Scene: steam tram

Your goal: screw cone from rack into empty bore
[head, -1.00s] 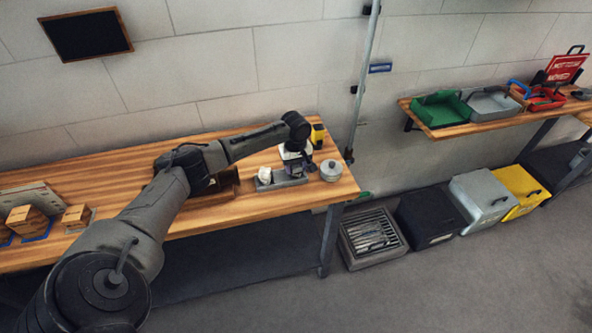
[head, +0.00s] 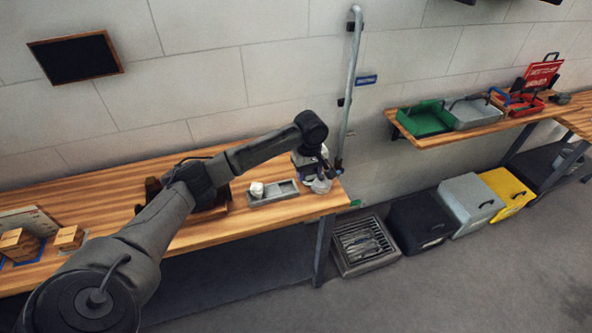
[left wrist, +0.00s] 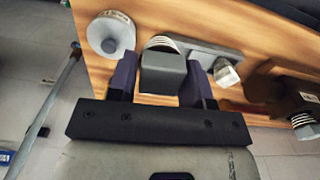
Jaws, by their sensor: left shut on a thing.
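My left gripper (left wrist: 159,82) is shut on a grey block-like cone (left wrist: 163,72) with a pale threaded end; its two dark fingers press its sides. In the head view this gripper (head: 312,168) hangs above the right end of the bench, and the held cone is mostly hidden there. The grey rack (head: 272,199) stands just left of it, with a pale cone (head: 257,188) in its left place and its right place empty. The left wrist view shows this rack cone (left wrist: 228,73) right of the gripper. I cannot make out an empty bore. My right gripper is not in view.
A round grey lidded piece (head: 321,186) stands near the bench's right end, close to my gripper. A vertical pipe (head: 350,80) runs up the wall behind. Wooden blocks (head: 68,237) lie at the bench's left. Bins (head: 420,220) stand on the floor at right.

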